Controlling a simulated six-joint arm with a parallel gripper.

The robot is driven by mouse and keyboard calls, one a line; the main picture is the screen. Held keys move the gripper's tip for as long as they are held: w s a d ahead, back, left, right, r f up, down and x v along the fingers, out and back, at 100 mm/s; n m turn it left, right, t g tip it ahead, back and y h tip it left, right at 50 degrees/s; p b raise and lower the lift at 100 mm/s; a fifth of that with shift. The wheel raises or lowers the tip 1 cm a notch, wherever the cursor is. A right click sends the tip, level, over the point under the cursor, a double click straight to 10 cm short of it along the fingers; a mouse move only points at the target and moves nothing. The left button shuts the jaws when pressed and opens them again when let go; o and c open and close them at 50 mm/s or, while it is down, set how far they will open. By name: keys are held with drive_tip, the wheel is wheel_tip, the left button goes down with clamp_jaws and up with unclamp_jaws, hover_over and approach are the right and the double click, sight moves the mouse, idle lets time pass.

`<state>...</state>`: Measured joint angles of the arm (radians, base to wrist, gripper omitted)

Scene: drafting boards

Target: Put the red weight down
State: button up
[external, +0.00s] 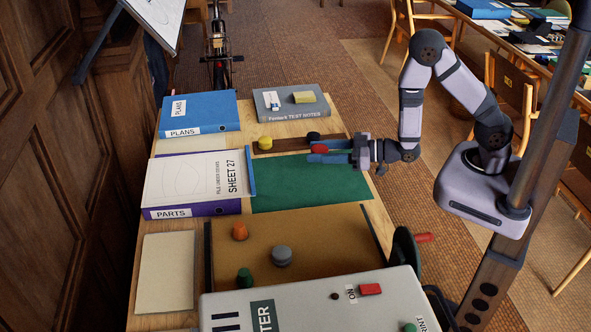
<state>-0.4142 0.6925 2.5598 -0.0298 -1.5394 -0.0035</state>
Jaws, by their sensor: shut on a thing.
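The red weight (319,149) shows between the blue fingers of my gripper (320,151). My gripper is shut on it and reaches in from the right, over the far part of the green board (310,190). The fingers hide part of the weight. It looks held above the surface, but the height is hard to tell from this view. A yellow weight (265,143) and a black weight (313,136) stand on a dark brown strip (290,143) behind the green board. The black one is close behind my gripper.
Orange (240,232), grey (281,255) and green (245,278) weights stand on a brown board (335,235) in front. A grey machine (310,305) fills the front. The green board's middle is clear.

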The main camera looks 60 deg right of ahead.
drive_tip(key=s+a+r+n+g+y, duration=0.1)
drive_tip(key=s+a+n+g+y, duration=0.2)
drive_tip(key=a, duration=0.4)
drive_tip(key=s+a+r+n+g+y, duration=0.1)
drive_tip(key=s+a+r+n+y, duration=0.15)
drive_tip(key=s+a, duration=0.3)
drive_tip(key=n+g+y, duration=0.3)
drive_tip(key=g, duration=0.2)
hover_over(331, 242)
wheel_tip(331, 242, down, 4)
drive_tip(key=shift+t+h, duration=0.25)
drive_tip(key=shift+t, duration=0.05)
drive_tip(key=shift+f, duration=3.05)
drive_tip(key=shift+f, duration=1.9)
